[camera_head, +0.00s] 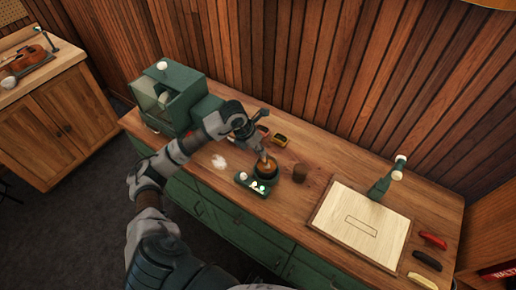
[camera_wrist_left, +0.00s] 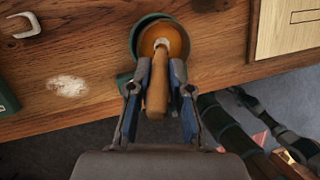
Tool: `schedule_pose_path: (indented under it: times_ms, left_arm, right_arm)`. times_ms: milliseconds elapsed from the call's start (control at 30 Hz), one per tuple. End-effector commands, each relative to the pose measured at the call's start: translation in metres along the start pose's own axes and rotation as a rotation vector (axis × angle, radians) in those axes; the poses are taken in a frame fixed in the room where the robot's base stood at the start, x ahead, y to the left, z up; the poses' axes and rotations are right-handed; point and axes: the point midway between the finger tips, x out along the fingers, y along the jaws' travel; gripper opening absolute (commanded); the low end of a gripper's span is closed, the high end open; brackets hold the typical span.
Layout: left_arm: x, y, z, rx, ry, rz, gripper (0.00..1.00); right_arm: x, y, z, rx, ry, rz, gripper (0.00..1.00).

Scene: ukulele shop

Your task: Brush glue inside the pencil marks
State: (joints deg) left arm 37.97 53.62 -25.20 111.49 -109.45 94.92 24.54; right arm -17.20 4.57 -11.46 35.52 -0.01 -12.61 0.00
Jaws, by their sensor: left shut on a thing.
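My left gripper (camera_head: 262,153) is shut on the wooden handle of a brush, which also shows in the left wrist view (camera_wrist_left: 157,88). The brush points down into a dark green glue pot (camera_head: 265,178) with an amber inside; its tip is hidden there. The pot also shows in the left wrist view (camera_wrist_left: 134,41). A pale wooden board (camera_head: 335,225) lies to the right on the bench, with a pencilled rectangle (camera_head: 361,225) on it. The area inside the marks looks bare. My right gripper is not in view.
A green machine (camera_head: 172,98) is at left.

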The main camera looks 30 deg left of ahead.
Motion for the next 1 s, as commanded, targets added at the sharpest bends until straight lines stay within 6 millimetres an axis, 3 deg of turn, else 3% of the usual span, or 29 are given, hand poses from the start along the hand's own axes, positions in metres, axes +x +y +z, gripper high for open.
schedule_pose_path:
  times_ms: [567, 1000]
  left_arm:
    - [-0.001, 0.002, 0.000, -0.001, 0.000, -0.002, 0.00]
    - [-0.035, -0.006, 0.011, 0.000, -0.001, 0.000, 0.00]
  right_arm:
    - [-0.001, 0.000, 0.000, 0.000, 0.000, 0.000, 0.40]
    - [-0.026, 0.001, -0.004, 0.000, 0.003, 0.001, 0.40]
